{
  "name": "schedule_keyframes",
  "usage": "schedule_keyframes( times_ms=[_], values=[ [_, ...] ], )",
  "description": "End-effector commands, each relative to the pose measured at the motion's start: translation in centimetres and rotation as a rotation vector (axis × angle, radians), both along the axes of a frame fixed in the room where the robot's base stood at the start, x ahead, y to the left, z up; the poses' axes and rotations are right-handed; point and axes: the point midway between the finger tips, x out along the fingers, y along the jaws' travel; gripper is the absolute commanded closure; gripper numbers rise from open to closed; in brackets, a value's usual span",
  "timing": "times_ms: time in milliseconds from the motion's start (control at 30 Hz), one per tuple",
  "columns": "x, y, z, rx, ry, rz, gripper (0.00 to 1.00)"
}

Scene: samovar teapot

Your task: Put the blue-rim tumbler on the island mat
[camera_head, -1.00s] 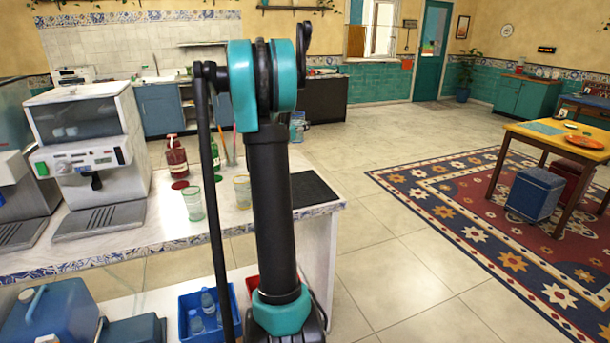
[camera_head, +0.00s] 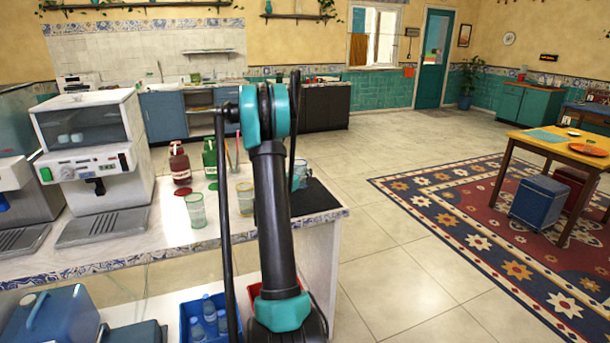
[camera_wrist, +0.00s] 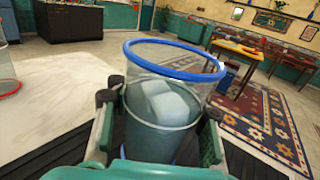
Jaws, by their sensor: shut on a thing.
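The blue-rim tumbler (camera_wrist: 135,130) is clear, with pale ice-like blocks inside. My gripper (camera_wrist: 160,108) is shut on it, one finger on each side, and it looks roughly upright. In the head view the tumbler (camera_head: 301,172) shows partly behind my arm, at the right end of the counter. The dark island mat (camera_head: 320,198) lies there on the counter top, and its ribbed surface (camera_wrist: 62,150) shows below the tumbler in the wrist view. The tumbler's base is hidden, so I cannot tell whether it touches the mat.
A greenish tumbler (camera_head: 196,212) and an amber one (camera_head: 245,200) stand left of the mat. A red bottle (camera_head: 180,166) and a green bottle (camera_head: 210,160) stand behind them. A coffee machine (camera_head: 98,150) fills the counter's left. A red-rimmed glass (camera_wrist: 7,75) shows at the wrist view's left edge.

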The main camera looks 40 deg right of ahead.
Motion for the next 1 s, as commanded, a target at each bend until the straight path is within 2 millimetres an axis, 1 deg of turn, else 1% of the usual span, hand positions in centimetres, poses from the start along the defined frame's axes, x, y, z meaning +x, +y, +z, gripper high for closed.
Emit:
schedule_keyframes(
  times_ms=[33,133,467,500,700,767,1000],
  values=[
    [0.0,0.0,-0.8,0.000,0.000,0.000,0.95],
    [0.0,0.0,-1.6,0.000,0.000,0.000,0.95],
    [0.0,0.0,-1.9,0.000,0.000,0.000,0.95],
    [0.0,0.0,-1.9,0.000,0.000,0.000,0.65],
    [0.0,0.0,-1.9,0.000,0.000,0.000,0.40],
    [0.0,0.0,-1.9,0.000,0.000,0.000,0.34],
    [0.0,0.0,-1.9,0.000,0.000,0.000,0.34]
  ],
)
